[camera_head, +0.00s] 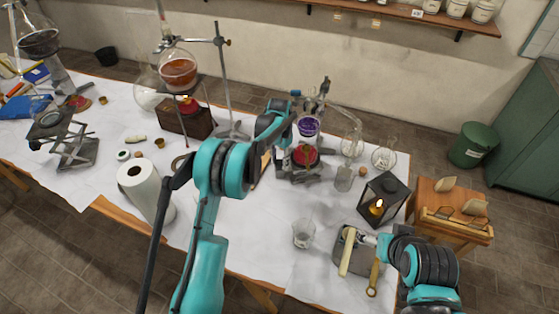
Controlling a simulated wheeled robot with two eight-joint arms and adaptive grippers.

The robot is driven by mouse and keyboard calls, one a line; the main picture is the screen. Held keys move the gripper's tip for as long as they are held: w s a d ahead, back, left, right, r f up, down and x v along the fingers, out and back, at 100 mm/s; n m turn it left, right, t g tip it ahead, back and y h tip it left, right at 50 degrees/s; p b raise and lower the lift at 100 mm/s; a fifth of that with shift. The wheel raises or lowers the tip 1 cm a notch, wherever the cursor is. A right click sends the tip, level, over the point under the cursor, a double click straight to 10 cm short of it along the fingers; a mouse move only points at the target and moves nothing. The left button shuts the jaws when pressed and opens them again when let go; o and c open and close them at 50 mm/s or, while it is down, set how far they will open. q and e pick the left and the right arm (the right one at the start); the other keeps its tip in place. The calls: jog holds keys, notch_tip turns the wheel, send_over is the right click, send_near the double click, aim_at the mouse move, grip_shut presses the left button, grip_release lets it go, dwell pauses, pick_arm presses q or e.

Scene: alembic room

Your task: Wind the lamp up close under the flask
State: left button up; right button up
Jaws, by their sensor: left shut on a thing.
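The flask (308,125) with purple liquid hangs in a stand right of the middle. A red lamp (305,155) stands below it on a small dark jack (298,174), with a narrow gap seeming to show between lamp and flask. My left arm reaches in across the table, and its gripper (271,150) is at the left side of the jack, shut on what looks like the jack's knob. The wrist mostly hides the fingers and the knob. My right gripper (371,240) is at the lower right, beside a grey tray (342,268); its fingers are too small to read.
A black lantern (384,200) with a flame stands near my right gripper. A glass beaker (303,234) stands in front of the jack. A paper roll (145,190) and another jack (72,140) are at the left. Some white cloth between roll and beaker is clear.

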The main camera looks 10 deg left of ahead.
aim_at(279, 163)
pick_arm(q)
jog(key=shift+m, duration=1.2)
jog(key=o, duration=1.2)
jog(key=shift+c, duration=0.2)
jog(key=shift+r, duration=0.1)
notch_tip(279, 163, up, 12)
